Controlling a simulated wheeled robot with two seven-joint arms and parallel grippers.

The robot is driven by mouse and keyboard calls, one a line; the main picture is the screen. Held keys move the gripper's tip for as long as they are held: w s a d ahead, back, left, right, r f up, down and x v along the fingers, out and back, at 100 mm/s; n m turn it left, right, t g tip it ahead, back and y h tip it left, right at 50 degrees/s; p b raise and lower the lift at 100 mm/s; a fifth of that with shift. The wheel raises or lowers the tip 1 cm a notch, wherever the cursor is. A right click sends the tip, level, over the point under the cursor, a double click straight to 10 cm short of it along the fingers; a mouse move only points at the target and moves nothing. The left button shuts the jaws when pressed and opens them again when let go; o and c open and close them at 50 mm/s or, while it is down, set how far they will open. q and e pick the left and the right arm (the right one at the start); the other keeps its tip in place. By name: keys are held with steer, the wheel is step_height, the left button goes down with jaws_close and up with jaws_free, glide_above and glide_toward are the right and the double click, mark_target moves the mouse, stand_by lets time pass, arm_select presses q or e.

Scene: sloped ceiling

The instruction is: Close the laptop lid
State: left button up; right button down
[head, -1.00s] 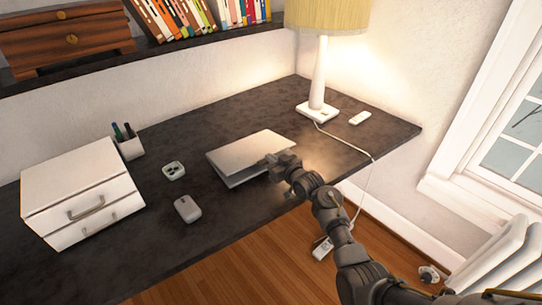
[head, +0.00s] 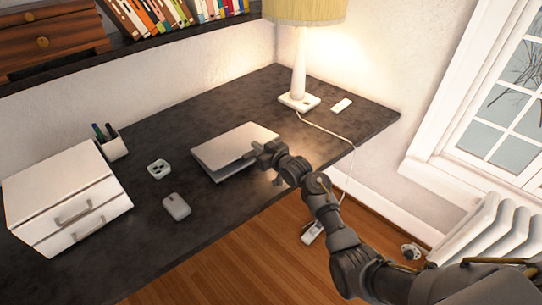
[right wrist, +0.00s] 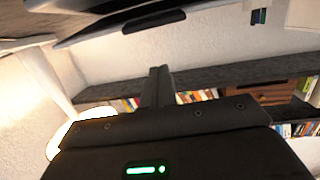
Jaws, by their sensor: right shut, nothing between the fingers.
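The silver laptop (head: 228,148) lies on the dark desk in the head view, its lid low over the base. A narrow dark gap seems to show along the front edge, so the lid looks nearly but not fully down. My right gripper (head: 251,156) is shut and empty at the laptop's front right edge. Whether it touches the lid is unclear. In the right wrist view the shut fingers (right wrist: 158,75) point away from the camera, and an edge of what looks like the laptop (right wrist: 150,22) crosses the top. My left gripper is not in view.
A white drawer unit (head: 62,190) and pen cup (head: 112,147) stand further left. A lamp (head: 299,75) with a trailing cord stands behind right. Desk between laptop and lamp is clear.

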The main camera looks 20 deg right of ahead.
steer(key=s+d+f+b, duration=0.1)
steer(key=s+d, duration=0.2)
steer(key=s, duration=0.4)
steer(key=shift+s+f, duration=0.15)
steer(key=shift+s, duration=0.1)
